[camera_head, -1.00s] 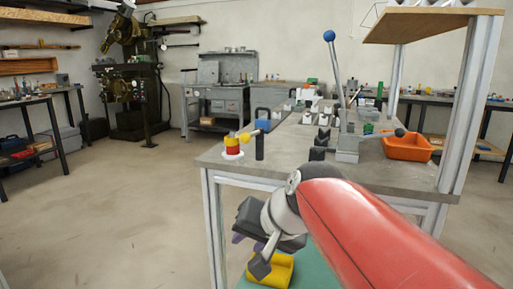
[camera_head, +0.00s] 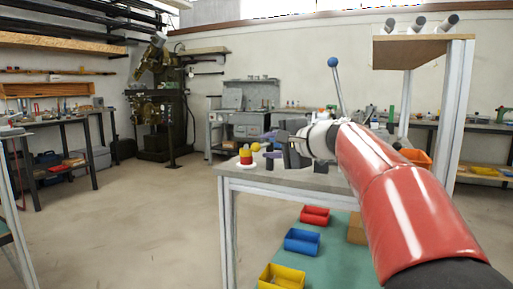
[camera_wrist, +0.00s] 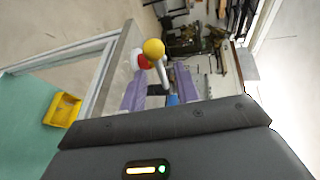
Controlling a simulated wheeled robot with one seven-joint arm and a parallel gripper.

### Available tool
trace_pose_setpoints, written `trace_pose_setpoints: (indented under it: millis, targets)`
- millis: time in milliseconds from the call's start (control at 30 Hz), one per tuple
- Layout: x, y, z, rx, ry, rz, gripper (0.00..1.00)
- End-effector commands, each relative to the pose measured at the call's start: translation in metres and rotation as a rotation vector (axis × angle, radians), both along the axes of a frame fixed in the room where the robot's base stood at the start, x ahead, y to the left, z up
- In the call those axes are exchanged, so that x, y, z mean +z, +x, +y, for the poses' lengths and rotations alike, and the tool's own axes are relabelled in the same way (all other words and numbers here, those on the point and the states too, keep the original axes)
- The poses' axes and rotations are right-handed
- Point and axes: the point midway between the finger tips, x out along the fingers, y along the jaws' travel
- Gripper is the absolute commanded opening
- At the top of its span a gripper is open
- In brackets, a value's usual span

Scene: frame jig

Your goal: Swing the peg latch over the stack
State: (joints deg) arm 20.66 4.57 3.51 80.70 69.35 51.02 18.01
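The stack (camera_head: 245,157), red and yellow on a white base, stands near the table's left corner. The peg latch's yellow ball (camera_head: 255,147) is just right of the stack top; its black post (camera_head: 269,164) stands further right. In the wrist view the ball (camera_wrist: 153,48) is at upper middle, overlapping the red-and-white stack (camera_wrist: 139,61), with a grey rod (camera_wrist: 164,74) running down from it. My gripper (camera_wrist: 160,88) is open, its purple fingers apart on either side of the rod's lower end in the picture. I cannot tell whether they touch the latch.
The table (camera_head: 290,183) carries more fixtures behind my arm, including a blue-knobbed lever (camera_head: 336,75). An orange bin (camera_head: 415,157) is at the right. Red (camera_head: 315,215), blue (camera_head: 302,241) and yellow (camera_head: 281,277) bins sit below. The floor at left is clear.

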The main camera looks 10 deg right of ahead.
Motion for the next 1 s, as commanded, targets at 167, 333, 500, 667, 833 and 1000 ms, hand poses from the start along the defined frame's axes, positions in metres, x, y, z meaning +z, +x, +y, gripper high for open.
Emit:
trace_pose_setpoints:
  millis: [167, 333, 500, 667, 833, 1000]
  targets:
    - [-0.007, 0.026, 0.016, 0.002, -0.001, 0.003, 0.32]
    - [-0.011, 0.041, 0.025, 0.001, -0.002, 0.001, 0.32]
    - [-0.012, 0.046, 0.028, -0.001, -0.002, 0.000, 0.32]
    - [-0.013, 0.046, 0.028, -0.001, -0.003, 0.001, 0.32]
    - [-0.012, 0.046, 0.028, -0.001, -0.003, 0.001, 0.13]
    - [-0.013, 0.046, 0.028, -0.001, -0.003, 0.001, 0.00]
